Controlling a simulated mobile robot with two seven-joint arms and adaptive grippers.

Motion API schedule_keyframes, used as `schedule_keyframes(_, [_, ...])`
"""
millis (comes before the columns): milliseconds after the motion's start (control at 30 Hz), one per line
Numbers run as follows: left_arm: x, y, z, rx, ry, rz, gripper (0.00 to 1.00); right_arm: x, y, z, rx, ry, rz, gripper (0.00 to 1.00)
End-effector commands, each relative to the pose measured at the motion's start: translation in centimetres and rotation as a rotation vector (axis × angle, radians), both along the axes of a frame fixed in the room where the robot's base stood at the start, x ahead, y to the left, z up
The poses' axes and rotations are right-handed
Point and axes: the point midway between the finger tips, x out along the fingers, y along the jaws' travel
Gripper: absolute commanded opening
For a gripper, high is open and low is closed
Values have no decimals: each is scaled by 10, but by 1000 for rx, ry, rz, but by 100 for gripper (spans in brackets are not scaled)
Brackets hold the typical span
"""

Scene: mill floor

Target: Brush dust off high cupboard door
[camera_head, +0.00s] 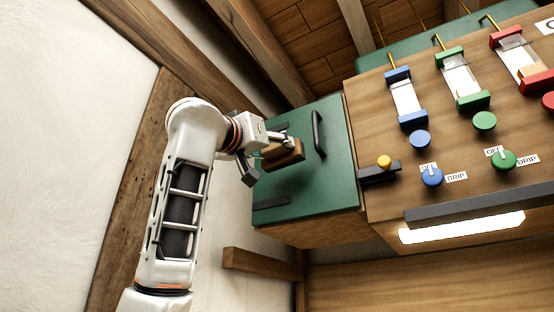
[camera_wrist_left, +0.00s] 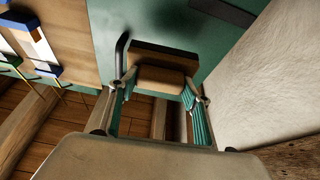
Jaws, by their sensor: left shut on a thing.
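The high cupboard door (camera_head: 296,186) is a green panel with a dark bar handle (camera_head: 319,134) near its right side. My left gripper (camera_head: 277,142) is shut on a wooden block brush (camera_head: 286,156) in front of the door's upper part. The left wrist view shows the brush (camera_wrist_left: 160,76) between the two fingers, with a dark strip along its far side facing the green door (camera_wrist_left: 170,22). The brush is at or very close to the door; I cannot tell if it touches. No dust can be made out. My right gripper is not in view.
Right of the door is a wooden panel (camera_head: 440,130) with coloured knobs, tubes and a yellow knob (camera_head: 384,161) on a dark ledge. A wooden beam (camera_head: 262,262) juts out below the cupboard. A white wall (camera_head: 60,120) and timber post stand at left.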

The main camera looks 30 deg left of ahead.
Motion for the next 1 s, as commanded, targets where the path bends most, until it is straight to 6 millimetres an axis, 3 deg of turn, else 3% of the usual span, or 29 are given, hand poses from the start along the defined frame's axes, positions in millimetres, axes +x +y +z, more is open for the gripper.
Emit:
schedule_keyframes(433, [-5,0,0,-1,-2,-1,19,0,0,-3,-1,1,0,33])
schedule_keyframes(800, [-31,2,-1,0,-1,-2,19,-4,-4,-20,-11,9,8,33])
schedule_keyframes(1000, [-33,2,1,-1,-1,-1,19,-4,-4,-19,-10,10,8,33])
